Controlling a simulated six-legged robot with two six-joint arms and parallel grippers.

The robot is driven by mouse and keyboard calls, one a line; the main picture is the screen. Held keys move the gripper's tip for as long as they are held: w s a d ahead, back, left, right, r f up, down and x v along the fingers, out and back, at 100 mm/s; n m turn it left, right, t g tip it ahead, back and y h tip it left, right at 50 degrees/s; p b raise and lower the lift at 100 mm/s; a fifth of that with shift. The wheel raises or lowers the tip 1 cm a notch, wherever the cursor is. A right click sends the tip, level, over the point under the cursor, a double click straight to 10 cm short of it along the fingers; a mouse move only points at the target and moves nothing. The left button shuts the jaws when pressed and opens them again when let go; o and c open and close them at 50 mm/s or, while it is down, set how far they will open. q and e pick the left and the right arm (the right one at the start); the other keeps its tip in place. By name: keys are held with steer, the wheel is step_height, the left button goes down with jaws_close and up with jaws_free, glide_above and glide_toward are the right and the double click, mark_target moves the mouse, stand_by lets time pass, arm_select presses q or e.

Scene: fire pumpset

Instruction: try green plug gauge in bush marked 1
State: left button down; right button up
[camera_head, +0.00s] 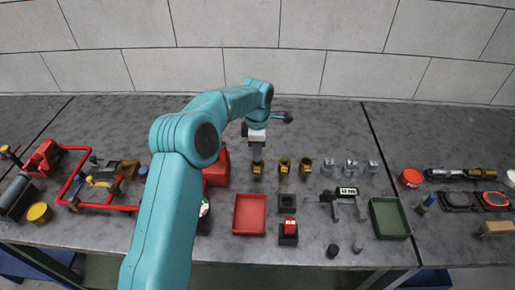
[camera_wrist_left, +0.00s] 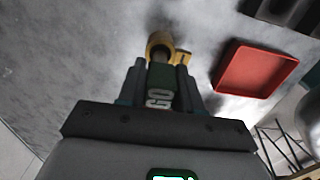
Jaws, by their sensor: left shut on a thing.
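My left gripper (camera_head: 257,150) is shut on the green plug gauge (camera_wrist_left: 160,82), whose body reads "GO" in the left wrist view. The gripper is above the leftmost brass bush (camera_head: 257,170), which also shows in the left wrist view (camera_wrist_left: 157,41) with a small tab on its side. The gauge's grey pin end is at the bush's mouth; I cannot tell how deep it sits. I cannot read the mark on the tab. Two more brass bushes (camera_head: 284,166) (camera_head: 305,168) stand to the right. My right gripper is not in view.
Several silver bushes (camera_head: 350,168) stand farther right. A red tray (camera_head: 235,214) lies in front, a green tray (camera_head: 372,220) at the right. A red box (camera_head: 217,172) stands close left of the gripper.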

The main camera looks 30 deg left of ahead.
arm_select(q)
steer(key=shift+f+b, duration=1.25)
steer(key=shift+f, duration=0.55)
stand_by(2.1)
steer(key=shift+r, duration=0.2)
steer(key=shift+r+p, duration=2.1)
steer(key=shift+r, duration=0.75)
